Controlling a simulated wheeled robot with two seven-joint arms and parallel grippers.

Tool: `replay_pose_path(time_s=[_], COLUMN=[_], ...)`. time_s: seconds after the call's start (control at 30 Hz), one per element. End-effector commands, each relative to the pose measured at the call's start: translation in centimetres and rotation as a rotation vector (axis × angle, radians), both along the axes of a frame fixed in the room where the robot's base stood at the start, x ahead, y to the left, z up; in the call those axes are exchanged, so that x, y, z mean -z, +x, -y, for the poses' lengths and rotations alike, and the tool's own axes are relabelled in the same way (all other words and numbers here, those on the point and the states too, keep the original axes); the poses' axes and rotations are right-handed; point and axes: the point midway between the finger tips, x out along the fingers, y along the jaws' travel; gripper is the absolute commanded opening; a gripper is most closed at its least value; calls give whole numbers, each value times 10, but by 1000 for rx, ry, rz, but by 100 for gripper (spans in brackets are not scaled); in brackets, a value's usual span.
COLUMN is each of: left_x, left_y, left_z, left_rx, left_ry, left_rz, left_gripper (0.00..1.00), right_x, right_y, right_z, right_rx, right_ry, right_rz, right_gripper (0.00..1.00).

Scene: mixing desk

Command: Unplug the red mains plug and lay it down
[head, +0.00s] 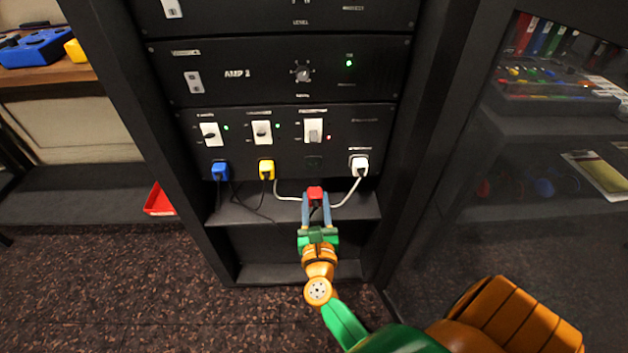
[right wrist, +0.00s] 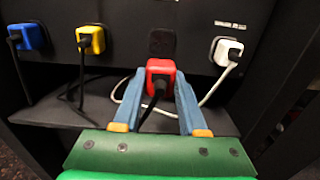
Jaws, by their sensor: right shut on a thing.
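The red mains plug (head: 315,194) is between the blue fingers of my right gripper (head: 316,205), which is shut on it. In the right wrist view the red plug (right wrist: 160,76) sits between the two fingertips, with its black cable hanging down toward me. An empty dark socket (right wrist: 161,42) shows just above and behind the plug; in the head view this socket (head: 314,162) is bare too. The plug is apart from the panel, over the shelf (head: 240,208); I cannot tell whether it touches the shelf. My left gripper is not in view.
A blue plug (head: 220,170), a yellow plug (head: 266,169) and a white plug (head: 359,165) sit in the panel's other sockets. Switches (head: 262,132) are above them. A white cable loops behind the red plug. Rack side walls stand left and right; the shelf has bare room at left.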

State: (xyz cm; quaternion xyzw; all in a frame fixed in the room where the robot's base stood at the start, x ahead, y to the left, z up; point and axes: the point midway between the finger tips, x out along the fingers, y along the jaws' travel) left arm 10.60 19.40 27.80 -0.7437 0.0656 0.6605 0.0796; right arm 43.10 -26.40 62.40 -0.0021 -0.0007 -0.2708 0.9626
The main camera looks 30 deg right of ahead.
Motion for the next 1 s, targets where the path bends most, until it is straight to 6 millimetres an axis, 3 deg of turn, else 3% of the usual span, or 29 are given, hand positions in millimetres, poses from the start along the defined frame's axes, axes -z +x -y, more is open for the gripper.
replay_pose_path(time_s=[0.03, 0.1, 0.2, 0.37, 1.0], left_x=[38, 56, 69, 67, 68], left_y=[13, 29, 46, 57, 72], left_z=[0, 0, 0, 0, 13], left_rx=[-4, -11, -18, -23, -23], left_ry=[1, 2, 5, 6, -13], left_rz=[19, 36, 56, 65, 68], left_gripper=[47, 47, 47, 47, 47], right_x=[44, 69, 90, 94, 107], right_y=[-10, -23, -38, -43, 30], right_z=[-6, -14, -23, -26, 19], right_rx=[-1, -2, -1, 2, 3], right_ry=[-1, -2, 2, 5, 3], right_rz=[-4, -3, -2, 1, 2], right_gripper=[0, 0, 0, 0, 0])
